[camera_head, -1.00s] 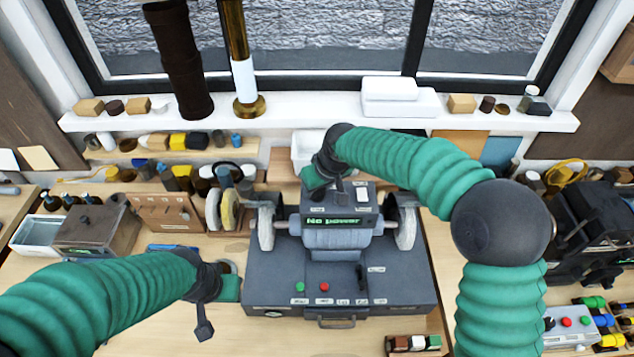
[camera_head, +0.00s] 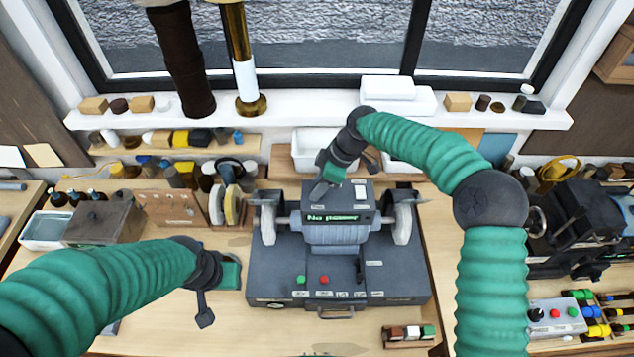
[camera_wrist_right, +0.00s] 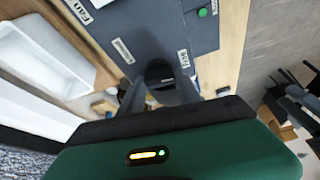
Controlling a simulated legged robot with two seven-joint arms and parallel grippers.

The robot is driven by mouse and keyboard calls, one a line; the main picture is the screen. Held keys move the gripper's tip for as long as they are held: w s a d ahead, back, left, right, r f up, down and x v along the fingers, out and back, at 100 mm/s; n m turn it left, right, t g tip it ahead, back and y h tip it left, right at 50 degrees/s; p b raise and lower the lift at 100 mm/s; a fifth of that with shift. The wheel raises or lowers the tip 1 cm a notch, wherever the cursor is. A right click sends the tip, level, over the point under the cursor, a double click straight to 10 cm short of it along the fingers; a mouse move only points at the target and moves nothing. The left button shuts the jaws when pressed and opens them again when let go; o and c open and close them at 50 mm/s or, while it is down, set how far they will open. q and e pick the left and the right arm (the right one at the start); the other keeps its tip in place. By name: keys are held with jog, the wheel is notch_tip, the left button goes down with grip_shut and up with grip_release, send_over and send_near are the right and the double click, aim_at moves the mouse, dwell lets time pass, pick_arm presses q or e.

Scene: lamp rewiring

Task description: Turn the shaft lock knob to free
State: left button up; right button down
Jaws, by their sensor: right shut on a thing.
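The grey bench grinder (camera_head: 336,235) stands on a dark base with a display reading "No power". My right gripper (camera_head: 322,190) reaches down at the back left of its top housing. In the right wrist view, my right gripper's fingers (camera_wrist_right: 160,92) close around a dark round knob (camera_wrist_right: 159,70), which looks like the shaft lock knob, beside small white labels on the grey top. The fingers cover much of the knob, so its setting cannot be told. My left gripper (camera_head: 230,273) hangs left of the base, apart from it; its jaws are not clear.
Wheels (camera_head: 268,224) flank the grinder housing. A lever (camera_head: 360,270) and red and green buttons are on the base front. A white bin (camera_head: 310,150) stands behind. A small block tray (camera_head: 409,335) lies at front right. Bench in front is partly clear.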

pick_arm(q)
jog(key=shift+r, duration=0.3)
pick_arm(e)
jog(key=shift+w+d+r+n, duration=0.1)
jog(key=shift+w+r+n, duration=0.15)
jog(key=shift+n, duration=0.65)
pick_arm(q)
jog(key=shift+s, duration=0.1)
pick_arm(e)
jog(key=shift+g, duration=0.3)
jog(key=c, duration=1)
grip_release()
jog(key=shift+c, duration=0.2)
jog(key=shift+o, duration=1)
jog(key=shift+d, duration=0.1)
pick_arm(q)
jog(key=shift+d, duration=0.3)
pick_arm(e)
jog(key=shift+d+f, duration=0.1)
jog(key=shift+f, duration=0.05)
pick_arm(q)
jog(key=shift+f, duration=0.1)
pick_arm(e)
jog(key=shift+d, duration=0.1)
